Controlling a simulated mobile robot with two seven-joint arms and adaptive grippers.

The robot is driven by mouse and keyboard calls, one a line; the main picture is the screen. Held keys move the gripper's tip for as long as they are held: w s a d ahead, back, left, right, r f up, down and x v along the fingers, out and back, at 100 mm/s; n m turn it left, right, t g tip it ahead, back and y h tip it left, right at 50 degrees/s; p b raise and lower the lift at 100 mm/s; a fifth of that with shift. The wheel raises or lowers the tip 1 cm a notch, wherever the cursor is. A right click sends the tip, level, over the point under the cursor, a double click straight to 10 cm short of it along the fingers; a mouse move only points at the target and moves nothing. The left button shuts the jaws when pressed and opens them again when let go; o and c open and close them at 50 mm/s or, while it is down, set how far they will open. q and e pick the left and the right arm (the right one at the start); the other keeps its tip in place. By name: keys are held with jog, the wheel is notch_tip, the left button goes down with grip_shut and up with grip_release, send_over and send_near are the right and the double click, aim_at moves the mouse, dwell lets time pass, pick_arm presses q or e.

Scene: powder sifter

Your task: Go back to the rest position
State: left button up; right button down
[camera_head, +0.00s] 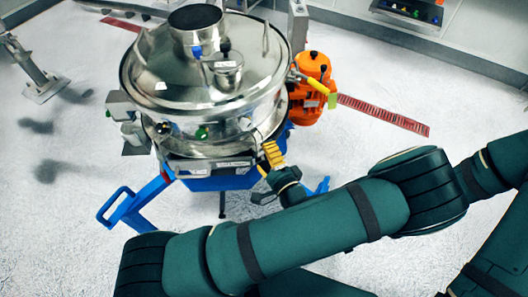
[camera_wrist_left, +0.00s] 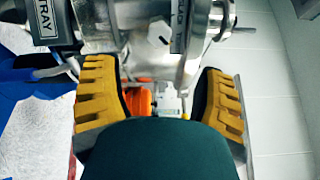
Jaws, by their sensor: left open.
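My left gripper (camera_head: 272,156) shows at the front right of the steel powder sifter (camera_head: 205,75), beside its lower body. Its yellow fingers point up toward the sifter; from the head I cannot tell whether they touch it. In the left wrist view, the two yellow-padded fingers of the gripper (camera_wrist_left: 160,80) are spread wide with nothing held between them. Sifter metal with a white round knob (camera_wrist_left: 159,33) shows just beyond the fingertips. My dark green arm crosses the lower part of the head view. My right gripper is not in view.
An orange motor (camera_head: 312,85) is fixed at the sifter's right side. A blue frame with a handle (camera_head: 120,207) juts out at lower left. A red floor strip (camera_head: 385,115) runs to the right. A grey stand (camera_head: 40,80) is at left. White floor around is mostly clear.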

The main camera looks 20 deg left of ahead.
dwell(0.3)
pick_arm(q)
notch_tip(320, 180, down, 14)
jog(key=s+n+g+h+b, duration=0.25)
jog(key=n+g+h, duration=0.2)
jog(key=h, duration=0.25)
jog(key=s+d+f+n+g+h+b, duration=0.3)
jog(key=n+h, duration=0.4)
jog(key=h, duration=0.3)
jog(key=shift+s+d+f+g+h+b, duration=0.15)
jog(key=shift+s+d+g+h+b, duration=0.25)
jog(key=shift+s+d+g+b, duration=0.55)
